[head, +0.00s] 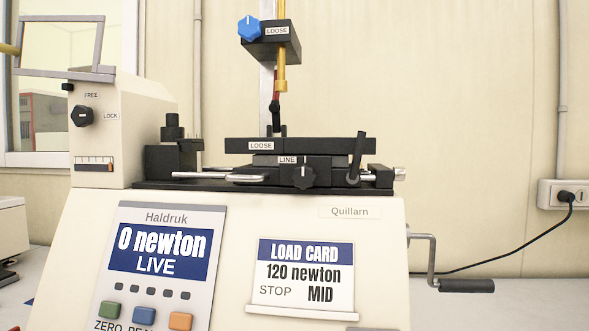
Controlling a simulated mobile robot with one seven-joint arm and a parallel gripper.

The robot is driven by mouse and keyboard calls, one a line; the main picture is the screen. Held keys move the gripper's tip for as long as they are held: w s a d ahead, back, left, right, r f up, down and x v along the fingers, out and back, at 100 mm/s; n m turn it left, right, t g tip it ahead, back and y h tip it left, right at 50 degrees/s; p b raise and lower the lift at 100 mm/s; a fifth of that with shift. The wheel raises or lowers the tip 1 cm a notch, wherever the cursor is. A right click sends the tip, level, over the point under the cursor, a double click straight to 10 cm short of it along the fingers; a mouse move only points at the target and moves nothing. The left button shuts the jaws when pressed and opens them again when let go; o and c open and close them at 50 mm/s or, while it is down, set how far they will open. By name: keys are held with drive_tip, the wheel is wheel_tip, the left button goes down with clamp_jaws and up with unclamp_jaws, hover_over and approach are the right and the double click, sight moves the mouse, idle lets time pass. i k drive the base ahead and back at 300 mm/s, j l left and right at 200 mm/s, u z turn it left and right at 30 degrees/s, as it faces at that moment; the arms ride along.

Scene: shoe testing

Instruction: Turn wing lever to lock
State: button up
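A pale machine (118,120) fills the middle of the head view. A small black knob (83,116) sits on its left upright between the labels FREE and LOCK. A winged black knob (304,177) is on the front of the slide, by the label LINE. A black lever (357,157) stands up, slightly tilted, at the slide's right end. I cannot tell for certain which is the wing lever. A blue knob (249,28) is on the upper black block, labelled LOOSE. My gripper is not in view.
A black plate (330,146) labelled LOOSE lies above the slide. The display (160,250) reads 0 newton, LIVE. The load card (305,275) reads 120 newton, STOP MID. A crank (465,286) juts out right. A grey frame (60,72) stands at upper left.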

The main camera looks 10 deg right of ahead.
sight(352, 175)
drive_tip(key=l+z, duration=0.1)
drive_tip(key=l, duration=1.3)
